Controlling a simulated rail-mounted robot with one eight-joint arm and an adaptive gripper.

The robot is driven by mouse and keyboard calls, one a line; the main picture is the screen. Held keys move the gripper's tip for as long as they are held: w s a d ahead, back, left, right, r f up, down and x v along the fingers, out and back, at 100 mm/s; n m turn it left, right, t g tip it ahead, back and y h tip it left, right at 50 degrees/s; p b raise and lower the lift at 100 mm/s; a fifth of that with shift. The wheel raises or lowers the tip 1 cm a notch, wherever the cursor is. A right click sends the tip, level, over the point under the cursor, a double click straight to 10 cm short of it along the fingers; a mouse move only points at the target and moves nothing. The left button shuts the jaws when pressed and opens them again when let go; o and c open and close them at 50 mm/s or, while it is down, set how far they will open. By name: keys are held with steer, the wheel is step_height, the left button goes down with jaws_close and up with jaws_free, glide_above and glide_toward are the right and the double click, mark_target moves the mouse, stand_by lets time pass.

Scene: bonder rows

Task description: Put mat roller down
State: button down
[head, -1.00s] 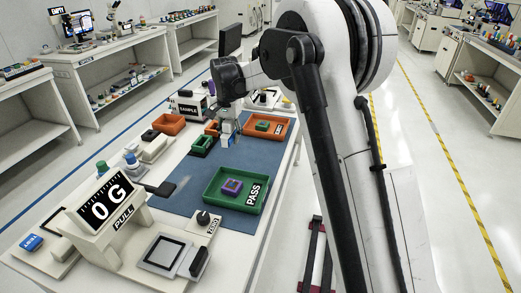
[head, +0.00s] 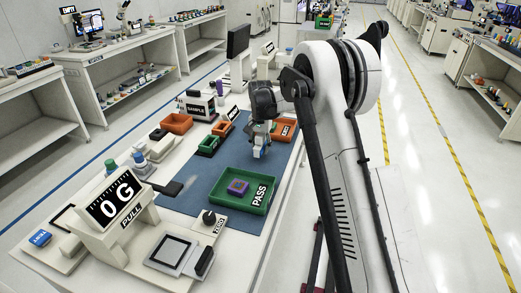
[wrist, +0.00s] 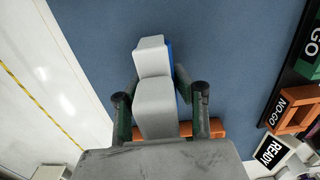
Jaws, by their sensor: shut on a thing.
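The mat roller (wrist: 155,105), a pale grey block-like shape with a blue edge, is between the fingers of my gripper (wrist: 161,98) in the wrist view. My gripper is shut on it. In the head view my gripper (head: 261,140) hangs over the back right part of the blue mat (head: 205,178), in front of an orange tray (head: 290,131). The roller shows small and pale there (head: 258,152). I cannot tell whether it touches the mat. Its lower side is hidden.
A green PASS tray (head: 226,200) with a purple and orange piece lies nearer on the mat. Small green (head: 208,146) and orange bins stand left of my gripper. The mat's middle left is clear.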

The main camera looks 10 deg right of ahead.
steer(key=shift+f, duration=0.4)
steer(key=shift+f+b, duration=0.35)
steer(key=shift+f, duration=0.05)
steer(key=shift+f, duration=0.25)
steer(key=c, duration=1.4)
jaws_free()
steer(key=shift+r, duration=0.1)
